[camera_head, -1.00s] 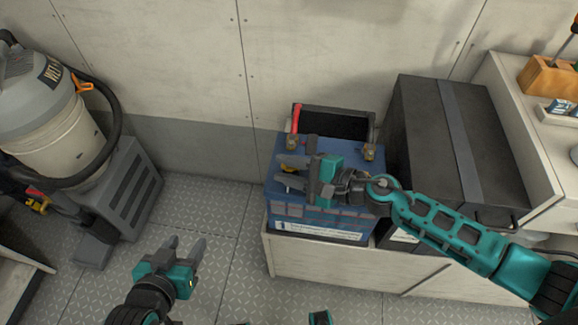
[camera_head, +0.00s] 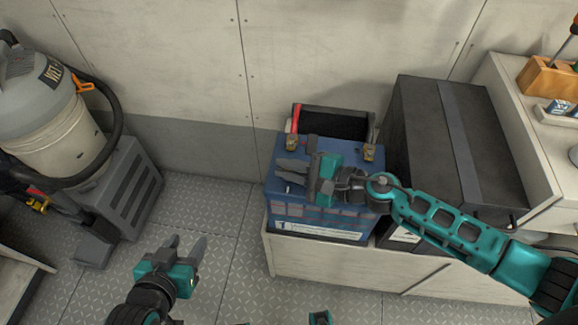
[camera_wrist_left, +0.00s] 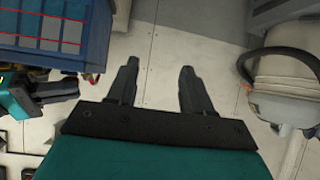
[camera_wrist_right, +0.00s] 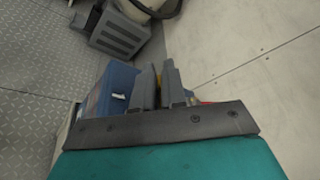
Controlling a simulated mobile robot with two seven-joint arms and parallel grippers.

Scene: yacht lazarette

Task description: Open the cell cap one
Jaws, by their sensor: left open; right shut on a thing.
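The blue battery (camera_head: 345,158) stands on a pale bench in the head view. My right gripper (camera_head: 284,172) reaches across its top from the right and covers the cap area. In the right wrist view my right gripper (camera_wrist_right: 160,68) has its fingers close together, with a sliver of a yellow cell cap (camera_wrist_right: 158,84) between them. The fingers hide most of this cap, and its number cannot be read. My left gripper (camera_head: 187,243) is open and empty over the floor, left of the bench. It also shows open in the left wrist view (camera_wrist_left: 159,68).
A black box (camera_head: 420,130) stands right of the battery. A dark open tray (camera_head: 335,122) and a red-handled terminal piece (camera_head: 296,120) are behind it. A vacuum cleaner (camera_head: 45,120) is at the left. The floor (camera_head: 215,215) between is clear.

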